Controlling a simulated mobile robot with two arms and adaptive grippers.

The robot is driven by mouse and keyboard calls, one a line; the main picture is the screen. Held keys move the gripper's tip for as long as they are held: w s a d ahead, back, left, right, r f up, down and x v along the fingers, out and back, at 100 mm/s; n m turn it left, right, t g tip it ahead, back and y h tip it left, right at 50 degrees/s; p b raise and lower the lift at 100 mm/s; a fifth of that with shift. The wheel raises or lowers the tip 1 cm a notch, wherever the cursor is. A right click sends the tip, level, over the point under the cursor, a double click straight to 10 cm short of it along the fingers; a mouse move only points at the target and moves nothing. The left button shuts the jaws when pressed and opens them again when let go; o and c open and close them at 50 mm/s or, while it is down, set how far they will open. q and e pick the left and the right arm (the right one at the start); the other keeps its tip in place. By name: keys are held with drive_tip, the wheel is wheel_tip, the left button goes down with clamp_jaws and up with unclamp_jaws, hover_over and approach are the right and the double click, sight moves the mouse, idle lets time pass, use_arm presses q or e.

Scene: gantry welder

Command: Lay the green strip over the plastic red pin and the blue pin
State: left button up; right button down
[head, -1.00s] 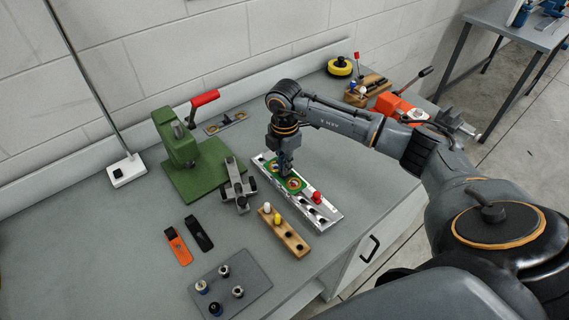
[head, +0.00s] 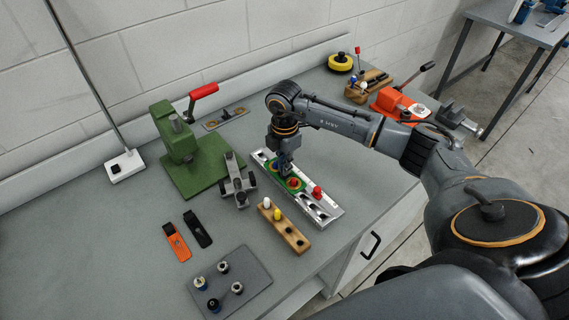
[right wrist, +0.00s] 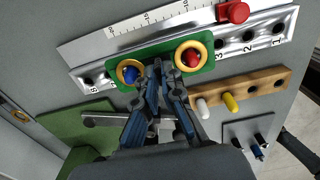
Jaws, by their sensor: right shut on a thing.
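The green strip (head: 303,185) has two gold rings and lies along the silver numbered rail (head: 329,210). It also shows in the right wrist view (right wrist: 163,49). There the blue pin (right wrist: 130,74) shows inside the left ring and the red pin (right wrist: 191,57) inside the right ring. My right gripper (right wrist: 163,75) is shut on the strip's near edge, between the rings. In the head view my right gripper (head: 284,170) points down at the strip and hides part of it. Whether the strip rests fully on the rail cannot be told. My left gripper is out of view.
A red knob (head: 317,192) stands on the rail beside the strip. A wooden block (head: 291,238) with white and yellow pegs lies in front. A grey fixture (head: 238,185) and green press (head: 196,170) stand left. A grey plate (head: 243,283) holds several pins.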

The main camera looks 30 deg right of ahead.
drive_tip(key=shift+f+b, duration=0.4)
drive_tip(key=shift+f, duration=0.3)
drive_tip(key=c, duration=1.4)
unclamp_jaws()
drive_tip(key=shift+r, duration=0.15)
wheel_tip(320, 180, up, 12)
drive_tip(key=shift+f, duration=0.1)
